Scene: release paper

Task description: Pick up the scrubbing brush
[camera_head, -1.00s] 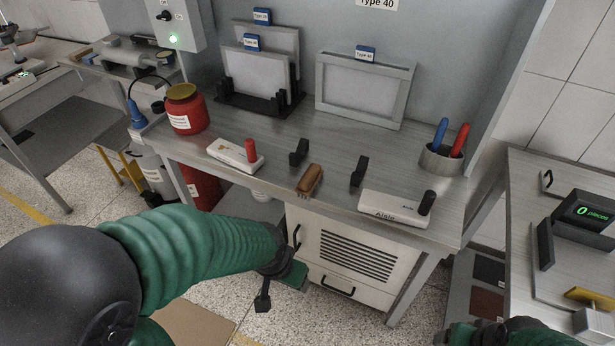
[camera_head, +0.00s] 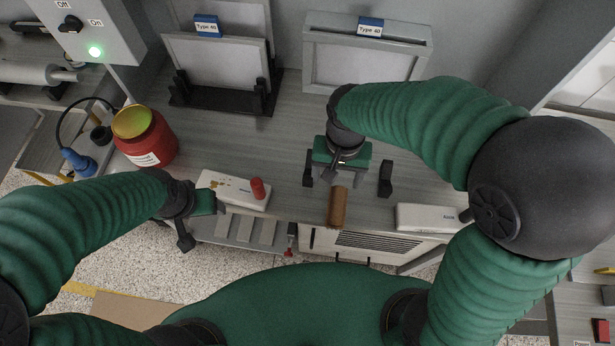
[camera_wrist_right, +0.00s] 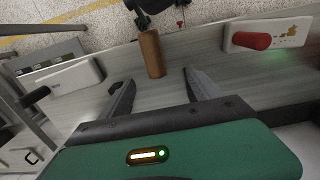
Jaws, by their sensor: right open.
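The scrubbing brush (camera_head: 338,206), seen as a brown wooden block, lies near the front edge of the workbench (camera_head: 240,165). It also shows in the right wrist view (camera_wrist_right: 151,55), beyond and roughly between the finger tips. My right gripper (camera_head: 338,172) is open and empty, just behind the brush and apart from it. Its two dark fingers (camera_wrist_right: 160,88) spread in the right wrist view. My left gripper (camera_head: 200,212) hangs at the bench's front edge, left of the brush; its jaw opening is not clear.
Black upright holders stand left (camera_head: 308,168) and right (camera_head: 385,178) of the brush. A white box with a red knob (camera_head: 232,190) lies left and another white box (camera_head: 425,217) right. A red jar (camera_head: 146,140) stands at far left. Framed panels (camera_head: 365,55) stand behind.

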